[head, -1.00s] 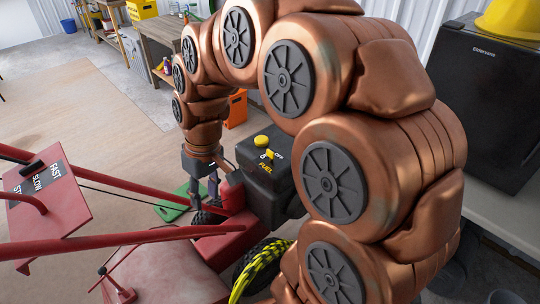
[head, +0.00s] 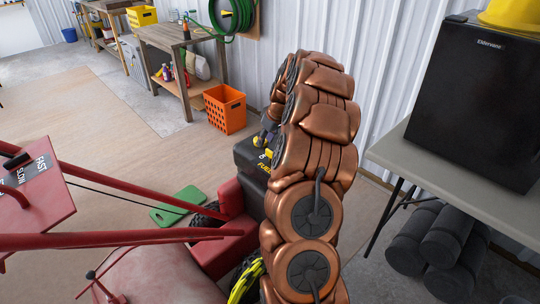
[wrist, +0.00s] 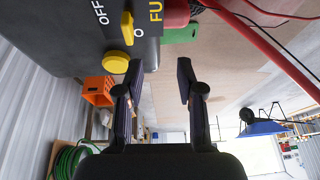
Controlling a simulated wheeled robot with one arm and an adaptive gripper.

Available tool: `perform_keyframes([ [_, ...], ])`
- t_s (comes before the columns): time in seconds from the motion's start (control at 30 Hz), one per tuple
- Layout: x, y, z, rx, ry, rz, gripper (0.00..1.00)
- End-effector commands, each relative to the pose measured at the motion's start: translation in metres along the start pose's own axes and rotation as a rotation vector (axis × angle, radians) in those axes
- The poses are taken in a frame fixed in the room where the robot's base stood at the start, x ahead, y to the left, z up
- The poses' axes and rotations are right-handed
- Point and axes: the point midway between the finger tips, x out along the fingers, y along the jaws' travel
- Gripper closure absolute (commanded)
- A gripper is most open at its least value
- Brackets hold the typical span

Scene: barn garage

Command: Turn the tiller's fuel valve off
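The tiller's black fuel tank (head: 250,165) is partly hidden behind my arm in the head view. The yellow fuel valve lever (wrist: 127,27) sits between the white OFF and O marks, beside yellow FUEL lettering; its long side runs up and down in the wrist view. A round yellow cap (wrist: 118,62) is close to it. My gripper (wrist: 158,70) is open and empty, fingers spread. Its left fingertip is just below the lever and right of the cap in the picture; I cannot tell whether it touches. In the head view the gripper is mostly hidden by my arm.
The tiller's red handlebars (head: 140,240) and speed panel (head: 35,195) are at left. A green pad (head: 178,207) lies on the floor. An orange crate (head: 225,109) and a workbench (head: 178,40) stand behind. A table (head: 440,155) with a black fridge (head: 470,100) is at right.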

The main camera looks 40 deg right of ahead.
Motion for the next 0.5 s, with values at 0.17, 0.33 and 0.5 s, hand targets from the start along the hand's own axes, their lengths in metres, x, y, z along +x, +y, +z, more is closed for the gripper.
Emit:
perform_keyframes([
  [0.17, 0.013, 0.038, 0.012, 0.013, 0.012, 0.037, 0.62],
  [0.33, 0.018, 0.044, 0.014, 0.013, 0.013, 0.043, 0.62],
  [0.5, 0.031, 0.044, 0.013, 0.014, 0.012, 0.043, 0.62],
])
